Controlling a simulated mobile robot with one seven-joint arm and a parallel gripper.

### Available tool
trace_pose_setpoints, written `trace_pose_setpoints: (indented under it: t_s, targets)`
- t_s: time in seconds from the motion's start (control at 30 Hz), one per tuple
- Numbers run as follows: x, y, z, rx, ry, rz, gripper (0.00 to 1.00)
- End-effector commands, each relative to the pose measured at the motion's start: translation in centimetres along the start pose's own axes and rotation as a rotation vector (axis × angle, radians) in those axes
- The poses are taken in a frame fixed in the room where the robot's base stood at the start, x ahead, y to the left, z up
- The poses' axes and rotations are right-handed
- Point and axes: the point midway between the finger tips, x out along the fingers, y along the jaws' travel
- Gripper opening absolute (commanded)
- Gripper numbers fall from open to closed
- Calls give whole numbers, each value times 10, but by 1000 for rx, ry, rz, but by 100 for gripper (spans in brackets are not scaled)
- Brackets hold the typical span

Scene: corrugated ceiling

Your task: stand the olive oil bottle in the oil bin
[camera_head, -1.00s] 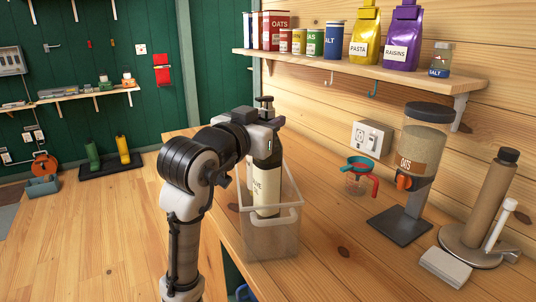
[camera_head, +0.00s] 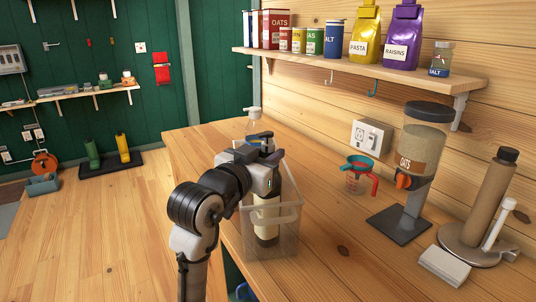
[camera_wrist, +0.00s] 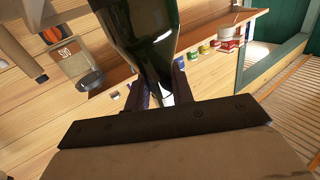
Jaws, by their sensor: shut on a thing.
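The olive oil bottle (camera_head: 266,212) is dark with a cream label and looks upright. Its lower part is inside the clear oil bin (camera_head: 285,243), seen through the bin's wall, with its base near the bin floor. I cannot tell whether it touches the floor. My gripper (camera_head: 270,150) is shut on the bottle's upper part above the bin's rim, and my wrist hides much of the neck and top. In the wrist view the dark green glass of the bottle (camera_wrist: 143,30) runs down between my two fingers (camera_wrist: 157,82).
The bin stands near the wooden counter's (camera_head: 340,262) left edge. A clear pump-topped container (camera_head: 253,115) is behind my wrist. A measuring jug with a funnel (camera_head: 358,175), an oats dispenser (camera_head: 420,160) and a paper roll holder (camera_head: 487,205) stand to the right. A shelf (camera_head: 350,65) is above.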

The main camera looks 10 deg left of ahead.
Motion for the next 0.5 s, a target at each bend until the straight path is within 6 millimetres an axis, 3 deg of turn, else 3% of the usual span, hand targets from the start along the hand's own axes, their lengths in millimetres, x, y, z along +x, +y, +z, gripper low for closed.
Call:
trace_pose_setpoints:
  t_s: [0.07,0.1,0.27,0.5]
  targets:
    - [0,0,2,1,2,0,0]
    - [0,0,4,0,0,0,25]
    - [0,0,2,-1,-1,0,45]
    - [0,0,2,-1,-1,0,45]
